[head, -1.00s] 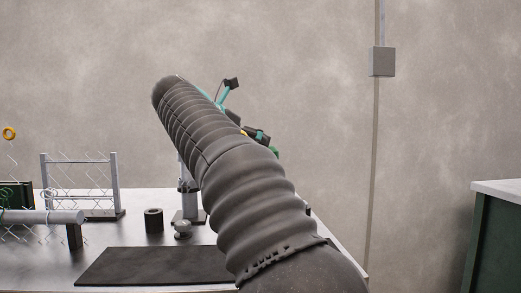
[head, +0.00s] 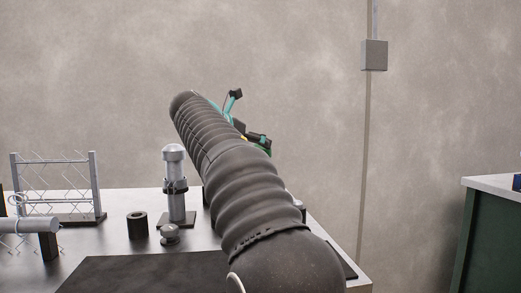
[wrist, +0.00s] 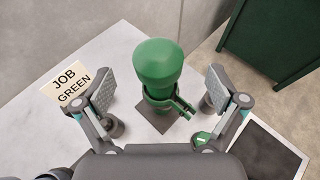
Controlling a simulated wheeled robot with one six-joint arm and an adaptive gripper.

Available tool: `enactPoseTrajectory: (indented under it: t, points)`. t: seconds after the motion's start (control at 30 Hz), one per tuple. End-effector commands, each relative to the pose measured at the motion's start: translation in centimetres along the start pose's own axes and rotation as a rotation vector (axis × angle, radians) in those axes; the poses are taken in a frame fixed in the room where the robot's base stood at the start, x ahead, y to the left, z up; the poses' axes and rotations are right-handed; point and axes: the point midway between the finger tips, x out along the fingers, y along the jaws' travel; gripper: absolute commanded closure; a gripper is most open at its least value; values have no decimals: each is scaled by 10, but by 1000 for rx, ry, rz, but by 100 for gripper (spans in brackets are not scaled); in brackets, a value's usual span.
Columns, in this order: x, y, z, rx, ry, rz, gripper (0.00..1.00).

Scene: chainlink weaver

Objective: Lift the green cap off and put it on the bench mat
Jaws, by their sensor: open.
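The green cap (wrist: 158,62) is a rounded cylinder on top of a green post (wrist: 158,92) with a side clamp, standing on a dark square base in the wrist view. My gripper (wrist: 158,82) is open, with one finger left and one finger right of the cap; gaps show on both sides. In the head view my arm hides the green cap and post. The dark bench mat (head: 140,275) lies flat at the front of the bench in the head view, partly behind my arm.
A "JOB GREEN" card (wrist: 70,85) lies left of the post. A dark, light-edged panel (wrist: 262,152) is at lower right. In the head view a grey capped post (head: 174,185), black ring (head: 137,225), grey knob (head: 170,235) and wire-mesh rack (head: 55,188) stand on the bench.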

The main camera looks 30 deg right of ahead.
Motion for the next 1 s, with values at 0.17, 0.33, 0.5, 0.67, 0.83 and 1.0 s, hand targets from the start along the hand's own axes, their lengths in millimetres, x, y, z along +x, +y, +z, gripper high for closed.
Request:
enactPoseTrajectory:
  t: [0.17, 0.33, 0.5, 0.67, 0.83, 1.0]
  points:
    - [15, 0, 0, 1, 1, -3, 4]
    - [40, 2, -1, 1, 1, -4, 4]
    - [52, 2, 0, 1, 0, -1, 4]
    - [52, 2, -1, 1, 0, 0, 4]
    - [52, 2, -1, 1, 1, 0, 42]
    - [52, 3, -1, 1, 1, 0, 69]
